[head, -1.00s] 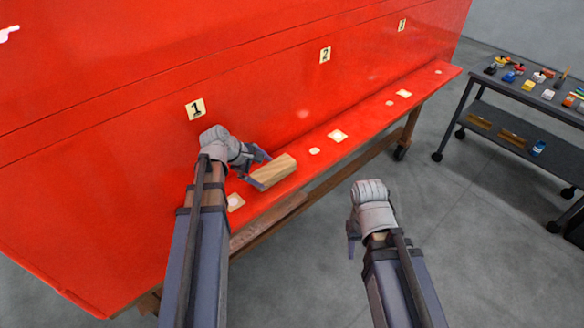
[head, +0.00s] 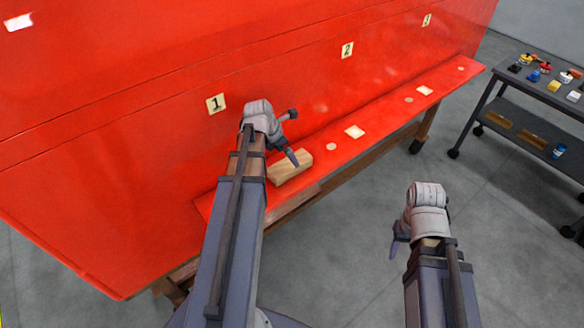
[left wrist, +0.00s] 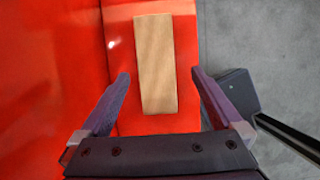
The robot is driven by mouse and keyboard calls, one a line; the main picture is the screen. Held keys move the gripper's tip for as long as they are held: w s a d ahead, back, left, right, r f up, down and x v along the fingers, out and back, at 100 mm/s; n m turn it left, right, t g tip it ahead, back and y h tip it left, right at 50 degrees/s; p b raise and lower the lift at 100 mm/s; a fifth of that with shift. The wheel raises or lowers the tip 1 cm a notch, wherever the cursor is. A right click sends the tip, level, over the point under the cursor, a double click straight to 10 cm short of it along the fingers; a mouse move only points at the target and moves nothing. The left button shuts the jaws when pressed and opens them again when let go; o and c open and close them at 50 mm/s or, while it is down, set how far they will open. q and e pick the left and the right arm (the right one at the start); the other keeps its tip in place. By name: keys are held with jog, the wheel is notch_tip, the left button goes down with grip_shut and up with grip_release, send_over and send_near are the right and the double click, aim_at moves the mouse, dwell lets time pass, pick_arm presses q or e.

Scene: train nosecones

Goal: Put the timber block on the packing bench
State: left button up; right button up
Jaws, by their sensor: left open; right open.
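The timber block (head: 290,168) is a pale wooden bar lying on the narrow red ledge below the tag marked 1. In the left wrist view the block (left wrist: 155,62) lies lengthwise, its near end between the fingers with a gap on each side. My left gripper (left wrist: 162,100) is open and empty, over the ledge at the block. In the head view one of its fingers shows beside the block, and the arm hides part of the ledge. My right gripper (head: 420,232) is open and empty over the floor, to the right of the ledge. I cannot identify the packing bench for certain.
A large red panel (head: 130,140) rises behind the ledge (head: 375,146). White squares and round spots mark the ledge, with tags 2 (head: 347,49) and 3 (head: 426,20) above. A dark wheeled cart (head: 509,88) with small items stands at the right. Grey floor between is clear.

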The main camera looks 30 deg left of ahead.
aim_at(289, 163)
pick_arm(q)
jog(key=shift+b+x, duration=0.65)
jog(key=shift+x, duration=0.4)
jog(key=shift+a+f, duration=0.1)
jog(key=shift+f, duration=0.05)
jog(key=b+x, duration=0.4)
jog(key=shift+s+a+f+b, duration=0.15)
jog(key=shift+a+f+b, duration=0.2)
jog(key=shift+w+f, duration=0.2)
jog(key=shift+f, duration=0.05)
jog(key=shift+r, duration=0.1)
jog(key=shift+c, duration=0.6)
jog(key=shift+d, duration=0.1)
grip_shut()
